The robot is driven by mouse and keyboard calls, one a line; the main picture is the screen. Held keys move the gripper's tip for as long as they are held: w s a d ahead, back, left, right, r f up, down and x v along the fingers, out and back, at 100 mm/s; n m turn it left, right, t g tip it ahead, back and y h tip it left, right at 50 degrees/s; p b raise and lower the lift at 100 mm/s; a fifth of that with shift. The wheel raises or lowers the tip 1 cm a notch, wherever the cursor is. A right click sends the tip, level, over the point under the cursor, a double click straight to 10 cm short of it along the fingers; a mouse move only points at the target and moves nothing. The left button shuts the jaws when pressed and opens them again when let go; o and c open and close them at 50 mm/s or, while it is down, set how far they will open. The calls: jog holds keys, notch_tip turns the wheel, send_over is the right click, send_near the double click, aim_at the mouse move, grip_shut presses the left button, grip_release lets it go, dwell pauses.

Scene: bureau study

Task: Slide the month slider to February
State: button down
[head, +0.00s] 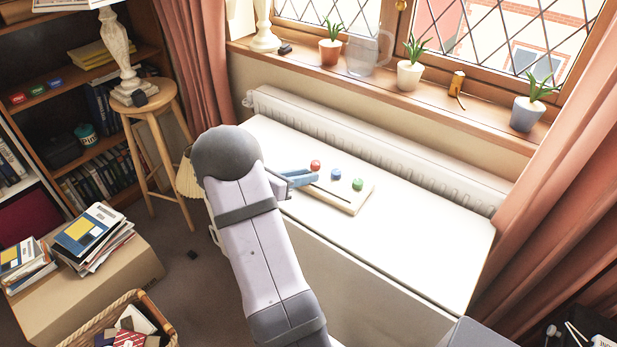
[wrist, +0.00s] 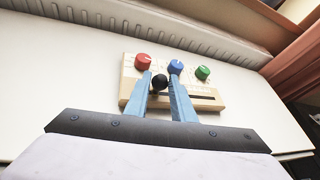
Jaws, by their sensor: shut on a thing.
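A pale wooden board (head: 352,207) lies on the white desk. It carries a red knob (head: 315,165), a blue knob (head: 336,174) and a green knob (head: 357,184). The board also shows in the wrist view (wrist: 128,92). The black ball-shaped slider knob (wrist: 160,82) is between the blue fingers of my gripper (wrist: 160,79), which is shut on it. The dark slot shows to the right of the fingers, so the knob is toward the slot's left part. In the head view my gripper (head: 315,178) hides the slider knob. Month markings are too small to read.
The white desk top (head: 420,235) is clear around the board. A white radiator (head: 370,145) runs behind it, below a windowsill (head: 430,100) with potted plants. A wooden stool (head: 152,108) with a lamp stands to the left.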

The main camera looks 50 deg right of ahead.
jog(key=shift+w, duration=0.6)
jog(key=c, duration=1.5)
grip_release()
jog(key=shift+a, duration=0.1)
jog(key=shift+v, duration=3.6)
